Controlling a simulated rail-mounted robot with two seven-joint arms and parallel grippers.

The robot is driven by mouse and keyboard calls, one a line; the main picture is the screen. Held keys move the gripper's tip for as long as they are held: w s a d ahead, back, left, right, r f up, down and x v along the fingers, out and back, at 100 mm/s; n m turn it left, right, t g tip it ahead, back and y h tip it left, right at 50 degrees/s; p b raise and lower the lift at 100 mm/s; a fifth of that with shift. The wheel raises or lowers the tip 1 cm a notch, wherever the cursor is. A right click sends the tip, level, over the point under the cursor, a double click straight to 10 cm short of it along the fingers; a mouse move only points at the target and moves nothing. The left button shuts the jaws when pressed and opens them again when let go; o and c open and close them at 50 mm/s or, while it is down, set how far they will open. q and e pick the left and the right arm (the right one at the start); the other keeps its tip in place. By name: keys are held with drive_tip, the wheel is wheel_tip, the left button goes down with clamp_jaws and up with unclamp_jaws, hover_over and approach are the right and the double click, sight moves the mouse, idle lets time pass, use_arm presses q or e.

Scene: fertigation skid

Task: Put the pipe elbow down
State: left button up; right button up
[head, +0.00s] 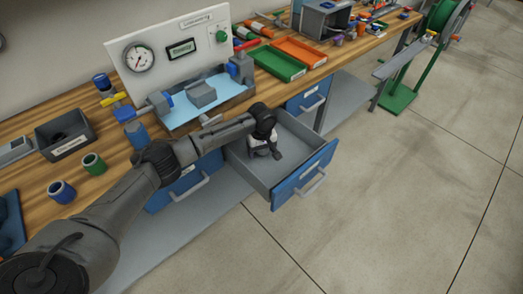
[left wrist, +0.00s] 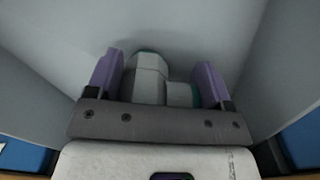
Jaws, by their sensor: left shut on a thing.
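My left gripper (head: 268,152) reaches down into an open blue-fronted drawer (head: 303,178) under the workbench. In the left wrist view my left gripper (left wrist: 162,82) is shut on the pipe elbow (left wrist: 148,80), a pale grey fitting with teal rims, held between two purple fingers. Grey drawer walls surround it in that view. I cannot tell whether the elbow touches the drawer floor. In the head view the gripper and arm hide the elbow. My right gripper is not in view.
The wooden workbench (head: 22,128) above holds a gauge panel (head: 190,52), a green tray (head: 281,64), an orange tray (head: 300,51) and a dark bin (head: 66,131). Closed drawers flank the open one. A green hose-reel stand (head: 398,100) stands at right. The floor in front is clear.

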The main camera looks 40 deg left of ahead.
use_arm(q)
drive_tip(key=shift+f, duration=0.1)
drive_tip(key=o, duration=1.2)
wheel_tip(320, 180, up, 12)
drive_tip(key=p, duration=0.4)
